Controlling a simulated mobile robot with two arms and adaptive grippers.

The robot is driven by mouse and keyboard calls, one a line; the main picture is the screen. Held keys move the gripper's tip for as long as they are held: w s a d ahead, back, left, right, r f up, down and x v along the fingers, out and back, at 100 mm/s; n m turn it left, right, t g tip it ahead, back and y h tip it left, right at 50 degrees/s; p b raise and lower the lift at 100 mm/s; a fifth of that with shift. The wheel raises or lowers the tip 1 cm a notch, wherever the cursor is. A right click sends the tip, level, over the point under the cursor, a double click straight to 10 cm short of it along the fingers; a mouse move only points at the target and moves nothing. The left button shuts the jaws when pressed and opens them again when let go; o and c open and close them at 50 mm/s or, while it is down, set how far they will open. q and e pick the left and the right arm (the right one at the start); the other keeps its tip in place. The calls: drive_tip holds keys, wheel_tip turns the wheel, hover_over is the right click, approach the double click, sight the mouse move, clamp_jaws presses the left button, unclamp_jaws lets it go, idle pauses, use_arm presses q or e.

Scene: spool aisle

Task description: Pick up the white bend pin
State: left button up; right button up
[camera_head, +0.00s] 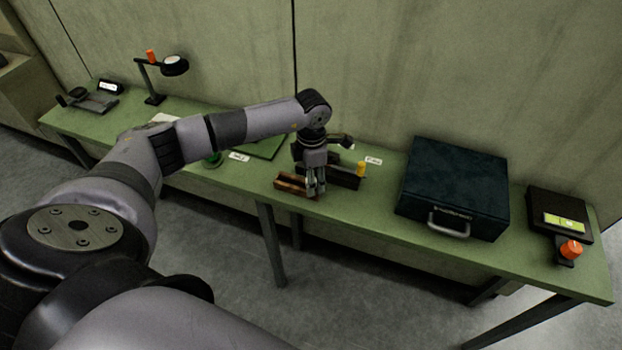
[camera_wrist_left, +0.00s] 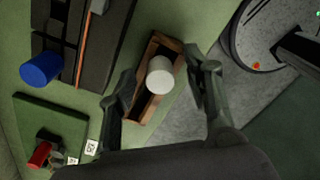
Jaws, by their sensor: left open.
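The white bend pin (camera_wrist_left: 160,75) shows its round white top in the left wrist view. It is in or over a narrow wooden tray (camera_wrist_left: 165,43). My left gripper (camera_wrist_left: 161,68) is open, with one finger on each side of the pin and a visible gap to each. In the head view my left gripper (camera_head: 316,190) points down at the wooden tray (camera_head: 288,183) near the bench's front edge. The pin cannot be made out there, behind the fingers. My right gripper is in neither view.
A dark slotted block (camera_head: 343,177) stands close behind the tray, with a yellow pin (camera_head: 361,168) by it. A blue pin (camera_wrist_left: 41,68) shows in the wrist view. A dark case (camera_head: 455,187) stands to the right. The green bench (camera_head: 350,212) is bare in front.

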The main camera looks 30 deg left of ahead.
use_arm(q)
drive_tip(key=shift+f, duration=0.25)
drive_tip(key=shift+c, duration=0.5)
clamp_jaws()
